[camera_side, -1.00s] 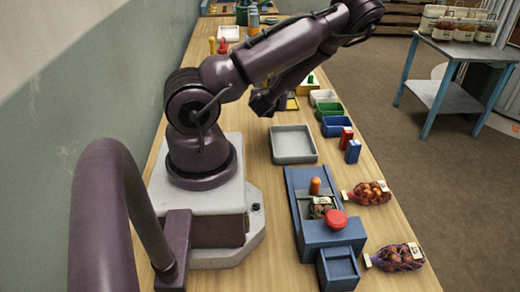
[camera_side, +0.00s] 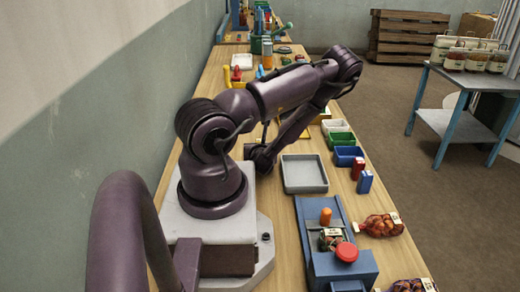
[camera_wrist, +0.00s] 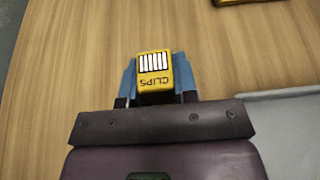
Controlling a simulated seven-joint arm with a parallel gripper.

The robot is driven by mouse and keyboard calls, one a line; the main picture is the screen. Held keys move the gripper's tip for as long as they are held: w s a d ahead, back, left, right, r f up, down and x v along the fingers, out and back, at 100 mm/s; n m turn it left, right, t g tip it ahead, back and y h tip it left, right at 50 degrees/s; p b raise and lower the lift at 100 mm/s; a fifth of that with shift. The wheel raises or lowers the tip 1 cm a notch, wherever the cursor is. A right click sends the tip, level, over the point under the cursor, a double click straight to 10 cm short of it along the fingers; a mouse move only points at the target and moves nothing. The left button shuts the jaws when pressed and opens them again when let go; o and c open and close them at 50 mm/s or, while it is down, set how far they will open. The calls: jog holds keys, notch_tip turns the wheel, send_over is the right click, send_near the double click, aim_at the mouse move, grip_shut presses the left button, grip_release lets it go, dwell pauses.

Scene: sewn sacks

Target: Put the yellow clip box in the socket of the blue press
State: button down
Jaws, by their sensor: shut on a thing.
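In the side view my gripper (camera_side: 262,158) is low over the table, left of the grey tray; the clip box cannot be made out there.
The grey tray (camera_side: 304,188) lies between my gripper and the press. Red (camera_side: 357,168) and blue (camera_side: 365,182) boxes stand at right. Net sacks (camera_side: 381,225) lie right of the press.

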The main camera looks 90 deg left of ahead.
jog(key=c, duration=0.9)
grip_release()
jog(key=shift+f, duration=0.1)
jog(key=v, duration=0.4)
jog(key=shift+d+r, duration=0.2)
jog(key=shift+o, duration=0.5)
jog(key=shift+d+r, duration=0.25)
jog(key=shift+d, duration=0.25)
